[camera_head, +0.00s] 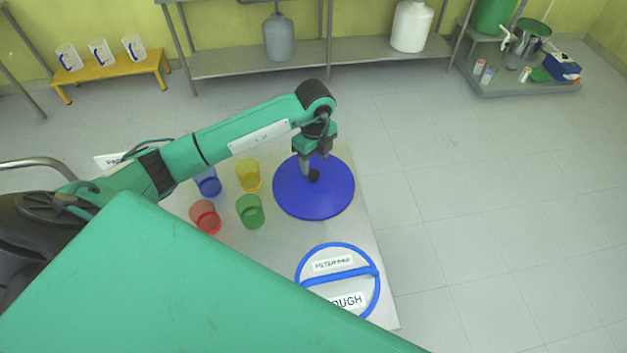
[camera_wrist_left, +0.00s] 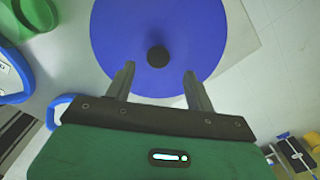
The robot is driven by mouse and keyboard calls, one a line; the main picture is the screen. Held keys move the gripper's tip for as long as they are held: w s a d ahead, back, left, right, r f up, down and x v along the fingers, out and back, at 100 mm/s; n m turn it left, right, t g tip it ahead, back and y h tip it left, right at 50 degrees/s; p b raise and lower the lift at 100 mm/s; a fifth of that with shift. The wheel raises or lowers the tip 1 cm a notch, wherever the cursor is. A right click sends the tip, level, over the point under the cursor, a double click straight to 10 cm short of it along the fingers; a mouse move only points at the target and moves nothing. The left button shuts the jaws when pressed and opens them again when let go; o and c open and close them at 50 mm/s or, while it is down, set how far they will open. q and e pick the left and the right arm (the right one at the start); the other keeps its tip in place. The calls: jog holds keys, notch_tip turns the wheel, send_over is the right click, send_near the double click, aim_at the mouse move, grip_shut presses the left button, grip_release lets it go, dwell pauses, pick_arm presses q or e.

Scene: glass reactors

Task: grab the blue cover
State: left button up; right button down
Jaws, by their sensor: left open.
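The blue cover (camera_head: 325,200) is a flat round disc with a small dark knob in its middle. It lies on the pale table near the table's right side. My left gripper (camera_head: 310,172) is over the disc, close to the knob. In the left wrist view the blue cover (camera_wrist_left: 150,25) fills the upper middle. The dark knob (camera_wrist_left: 158,57) lies in line with the gap between the fingers of my left gripper (camera_wrist_left: 158,75), a little beyond the fingertips. The fingers are apart with nothing between them. My right gripper is not seen.
Blue (camera_head: 208,184), yellow (camera_head: 249,178), red (camera_head: 205,219) and green (camera_head: 250,213) cups stand left of the cover on the table (camera_head: 275,245). A blue-rimmed divided round tray (camera_head: 377,290) with labels lies in front. Open floor (camera_head: 480,200) lies to the right.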

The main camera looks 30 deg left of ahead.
aim_at(314, 173)
pick_arm(q)
jog(key=shift+f, duration=0.25)
jog(key=f+p, duration=0.2)
jog(key=f, duration=0.2)
jog(key=shift+s+p, duration=0.2)
jog(key=shift+p, duration=0.15)
jog(key=shift+f, duration=0.35)
grip_shut()
